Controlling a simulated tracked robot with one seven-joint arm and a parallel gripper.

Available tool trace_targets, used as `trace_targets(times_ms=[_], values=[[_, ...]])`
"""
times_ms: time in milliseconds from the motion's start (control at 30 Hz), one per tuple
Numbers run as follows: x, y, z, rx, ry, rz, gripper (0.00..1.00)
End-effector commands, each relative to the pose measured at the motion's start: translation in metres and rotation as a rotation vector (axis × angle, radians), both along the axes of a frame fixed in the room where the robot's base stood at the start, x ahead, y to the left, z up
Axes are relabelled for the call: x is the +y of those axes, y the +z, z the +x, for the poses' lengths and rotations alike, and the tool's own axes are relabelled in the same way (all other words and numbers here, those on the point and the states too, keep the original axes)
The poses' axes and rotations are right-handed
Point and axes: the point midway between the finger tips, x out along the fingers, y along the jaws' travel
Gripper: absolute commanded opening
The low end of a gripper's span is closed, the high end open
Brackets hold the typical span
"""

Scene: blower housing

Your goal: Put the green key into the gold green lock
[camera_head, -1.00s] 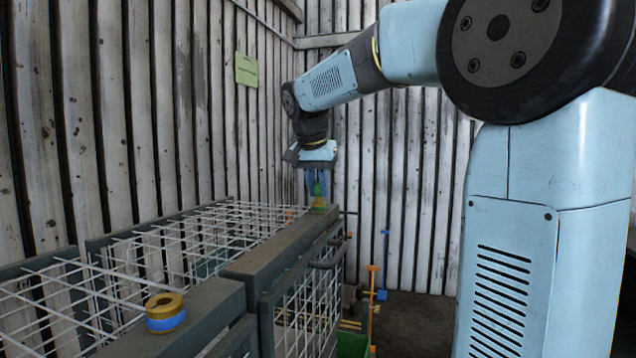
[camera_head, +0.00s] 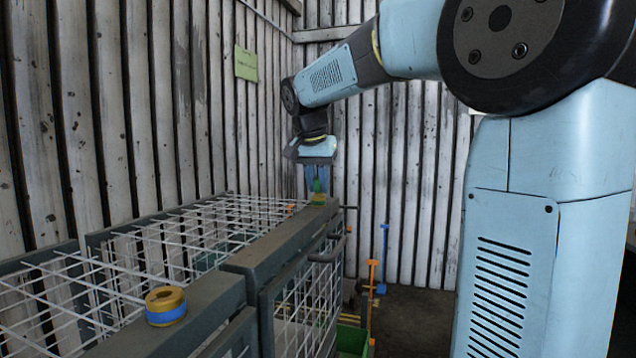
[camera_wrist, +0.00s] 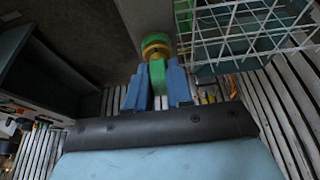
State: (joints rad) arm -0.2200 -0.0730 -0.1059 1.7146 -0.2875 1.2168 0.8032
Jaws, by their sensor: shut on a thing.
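The gold green lock (camera_head: 319,200) sits on the far end of the cage's top rail. It also shows in the wrist view as a gold and green ring (camera_wrist: 156,42). My gripper (camera_head: 316,182) is above it, pointing down, its blue fingers shut on the green key (camera_wrist: 157,76). The key also shows in the head view (camera_head: 317,187), its lower end at the top of the lock. The key's tip is hidden, so I cannot tell how deep it sits in the lock.
A gold and blue lock (camera_head: 166,306) sits on the near part of the rail. White wire mesh (camera_head: 205,232) covers the cage top to the left. A green bin (camera_head: 351,340) and an orange-topped post (camera_head: 372,275) stand on the floor to the right. A green note (camera_head: 246,64) hangs on the wall.

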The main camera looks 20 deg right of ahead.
Motion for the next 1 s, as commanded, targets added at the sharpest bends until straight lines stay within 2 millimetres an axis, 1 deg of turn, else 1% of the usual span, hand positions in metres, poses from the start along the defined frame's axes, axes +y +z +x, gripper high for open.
trace_targets(times_ms=[33,67,333,567,667,767,833,1000], values=[[0.0,0.0,0.0,0.0,0.0,0.0,0.22],[0.0,0.0,0.0,0.0,0.0,0.0,0.25],[0.0,0.0,0.0,0.0,0.0,0.0,0.51],[0.0,0.0,0.0,0.0,0.0,0.0,0.51],[0.001,0.004,-0.001,-0.001,0.0,0.0,0.51],[0.003,0.013,-0.004,-0.003,0.001,0.0,0.51],[0.005,0.023,-0.007,-0.003,0.0,0.001,0.51],[0.013,0.053,-0.017,-0.003,0.0,0.001,0.51]])
